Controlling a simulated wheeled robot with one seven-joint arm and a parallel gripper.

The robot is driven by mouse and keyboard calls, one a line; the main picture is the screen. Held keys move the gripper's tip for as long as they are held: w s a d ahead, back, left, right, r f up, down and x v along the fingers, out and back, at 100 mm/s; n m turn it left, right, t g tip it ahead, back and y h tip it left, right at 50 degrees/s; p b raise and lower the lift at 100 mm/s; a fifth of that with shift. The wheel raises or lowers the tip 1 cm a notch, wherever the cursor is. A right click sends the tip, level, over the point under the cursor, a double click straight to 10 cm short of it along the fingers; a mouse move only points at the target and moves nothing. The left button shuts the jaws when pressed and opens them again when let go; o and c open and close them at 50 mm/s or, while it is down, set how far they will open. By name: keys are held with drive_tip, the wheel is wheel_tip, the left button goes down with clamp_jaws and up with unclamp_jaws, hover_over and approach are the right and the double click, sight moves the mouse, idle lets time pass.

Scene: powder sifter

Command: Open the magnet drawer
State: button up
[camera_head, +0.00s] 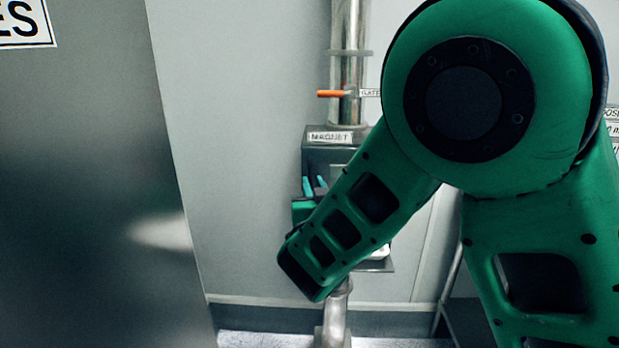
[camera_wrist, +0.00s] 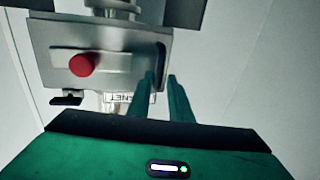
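The grey metal magnet housing (camera_head: 318,155) stands on the pipe in the head view, with a "MAGNET" label (camera_head: 330,137) on its upper part. My arm hides much of its front. In the wrist view the metal housing (camera_wrist: 118,50) carries a red round knob (camera_wrist: 83,64) and a dark upright handle-like bar (camera_wrist: 162,50) near its right edge. My gripper (camera_wrist: 161,77) has two teal fingers with a narrow gap between them. The bar's lower end lines up with this gap; I cannot tell if they touch. The gripper (camera_head: 314,184) also shows before the housing in the head view.
A large dark grey panel (camera_head: 90,170) fills the left of the head view. An orange valve handle (camera_head: 330,93) juts from the pipe (camera_head: 350,40) above the housing. A small black part (camera_wrist: 67,97) sticks out beside the housing in the wrist view.

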sight(311, 176)
drive_tip(key=shift+w+a, duration=0.25)
drive_tip(key=shift+w, duration=1.25)
drive_tip(key=shift+w+a, duration=0.2)
drive_tip(key=shift+w, duration=1.3)
